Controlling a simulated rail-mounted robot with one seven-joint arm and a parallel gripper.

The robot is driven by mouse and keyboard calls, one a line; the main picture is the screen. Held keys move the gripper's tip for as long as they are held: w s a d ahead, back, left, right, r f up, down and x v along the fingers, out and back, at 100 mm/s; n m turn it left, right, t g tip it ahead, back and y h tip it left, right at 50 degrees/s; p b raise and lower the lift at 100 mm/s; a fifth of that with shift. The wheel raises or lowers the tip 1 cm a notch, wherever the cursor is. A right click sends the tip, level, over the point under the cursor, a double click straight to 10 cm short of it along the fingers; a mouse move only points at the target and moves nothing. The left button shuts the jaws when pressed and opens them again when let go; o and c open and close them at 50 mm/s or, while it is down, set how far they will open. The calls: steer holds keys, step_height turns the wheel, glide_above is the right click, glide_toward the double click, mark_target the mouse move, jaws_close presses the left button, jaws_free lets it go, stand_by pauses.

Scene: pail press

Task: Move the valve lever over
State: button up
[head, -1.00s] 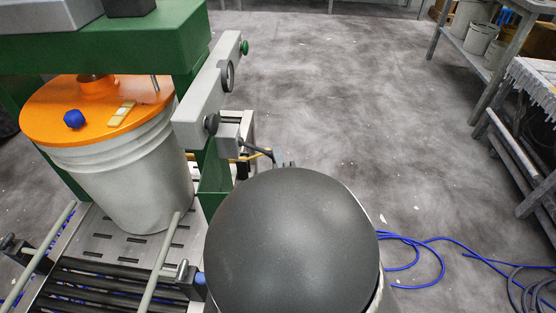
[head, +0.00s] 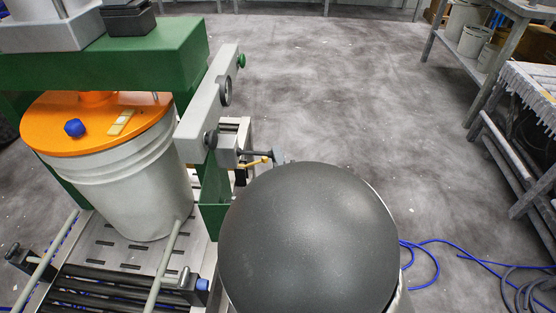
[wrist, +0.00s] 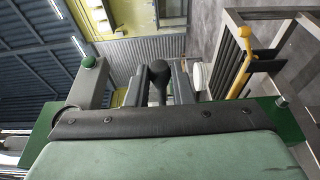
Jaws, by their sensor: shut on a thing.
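The valve lever, a dark rod with a rounded black end, shows in the wrist view (wrist: 159,72) between the two grey fingers of my gripper (wrist: 160,84). The fingers are shut on it. In the head view the lever (head: 258,153) sticks out to the right from a grey valve block (head: 228,146) on the side of the green press. A yellow part lies just below it. The dark dome of my arm hides most of my gripper in the head view.
The green press frame (head: 150,60) stands at left over a white pail (head: 135,195) with an orange lid (head: 98,125). A roller conveyor (head: 110,285) lies in front. Blue hose (head: 430,262) and a bench (head: 540,90) are at right. The middle floor is clear.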

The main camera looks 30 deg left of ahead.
steer(key=shift+r+p, duration=0.5)
steer(key=shift+r, duration=0.6)
steer(key=shift+s+a+r+p, duration=0.1)
steer(key=shift+a+r+p, duration=0.15)
steer(key=shift+r+p, duration=0.35)
steer(key=shift+s+a+r+p, duration=0.1)
steer(key=shift+a+r+p, duration=0.1)
steer(key=shift+r+p, duration=0.4)
steer(key=o, duration=0.7)
steer(key=shift+o, duration=0.7)
